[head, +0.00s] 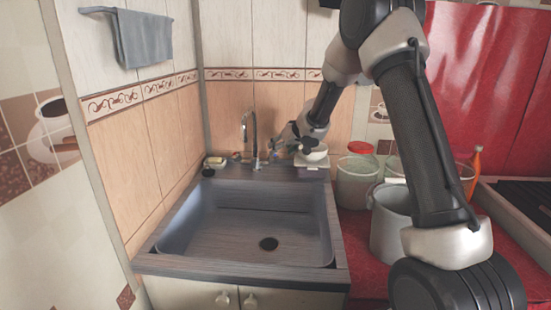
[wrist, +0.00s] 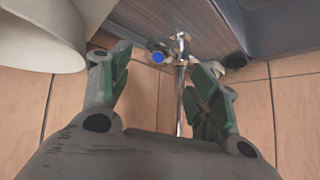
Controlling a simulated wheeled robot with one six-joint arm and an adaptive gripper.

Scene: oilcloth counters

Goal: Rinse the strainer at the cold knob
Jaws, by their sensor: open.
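My gripper (head: 277,147) is at the back of the sink (head: 225,215), just right of the faucet (head: 250,135). In the wrist view my gripper (wrist: 158,63) is open and empty. The blue-capped cold knob (wrist: 157,57) shows between its fingertips, beside the chrome faucet (wrist: 180,85); I cannot tell whether a finger touches it. In the head view the gripper hides most of the knob. No running water shows.
A white bowl (head: 312,155) stands right of my gripper and shows large in the wrist view (wrist: 40,40). A soap dish (head: 214,162) is left of the faucet. Glass jars (head: 356,185) and a metal pot (head: 388,230) crowd the right counter. The basin is clear.

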